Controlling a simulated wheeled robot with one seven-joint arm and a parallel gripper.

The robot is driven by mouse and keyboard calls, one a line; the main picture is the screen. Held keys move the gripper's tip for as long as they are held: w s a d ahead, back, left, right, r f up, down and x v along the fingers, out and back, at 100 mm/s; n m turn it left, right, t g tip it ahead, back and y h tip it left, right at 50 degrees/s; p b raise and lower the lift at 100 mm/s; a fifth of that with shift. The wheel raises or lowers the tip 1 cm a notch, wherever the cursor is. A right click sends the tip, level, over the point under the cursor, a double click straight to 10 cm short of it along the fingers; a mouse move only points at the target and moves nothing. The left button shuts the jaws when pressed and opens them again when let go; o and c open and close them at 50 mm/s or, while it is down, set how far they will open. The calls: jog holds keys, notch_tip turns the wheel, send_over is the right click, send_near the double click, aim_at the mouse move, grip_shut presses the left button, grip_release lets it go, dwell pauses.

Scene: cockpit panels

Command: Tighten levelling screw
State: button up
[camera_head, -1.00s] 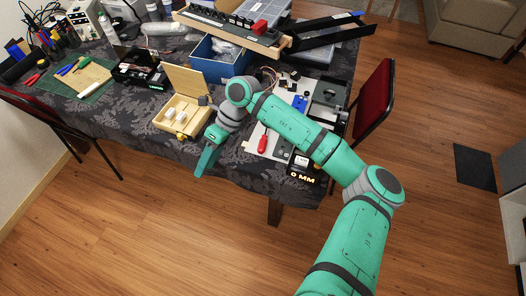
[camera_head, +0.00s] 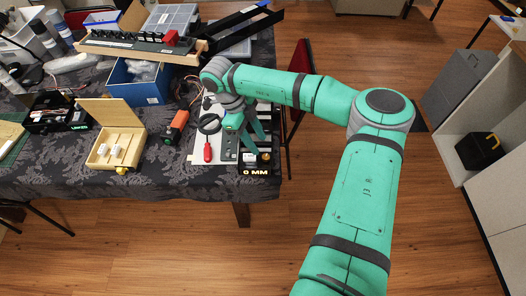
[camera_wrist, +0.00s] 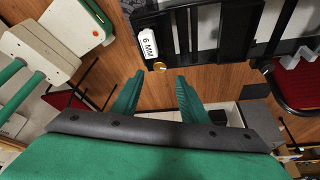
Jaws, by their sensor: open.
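In the wrist view, a small brass screw head (camera_wrist: 158,66) shows at the edge of a black frame (camera_wrist: 205,45), beside a white label (camera_wrist: 149,43) that seems to read "6 MM". My gripper (camera_wrist: 160,79) is open and empty, and the screw head appears just beyond and between its fingertips; the gap cannot be judged. In the head view my gripper (camera_head: 256,143) points down at a black device (camera_head: 257,162) with a "0 MM" readout (camera_head: 255,172) at the table's front right corner. The screw cannot be made out there.
A red screwdriver (camera_head: 207,152) lies on a pale plate (camera_head: 200,157) left of my gripper. An orange-and-black tool (camera_head: 176,127), an open wooden box (camera_head: 117,147) and a blue bin (camera_head: 138,88) stand further left. A red chair (camera_head: 301,85) is right of the table.

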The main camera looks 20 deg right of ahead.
aim_at(266, 156)
jog(key=x, duration=0.6)
jog(key=shift+f, duration=0.3)
grip_shut()
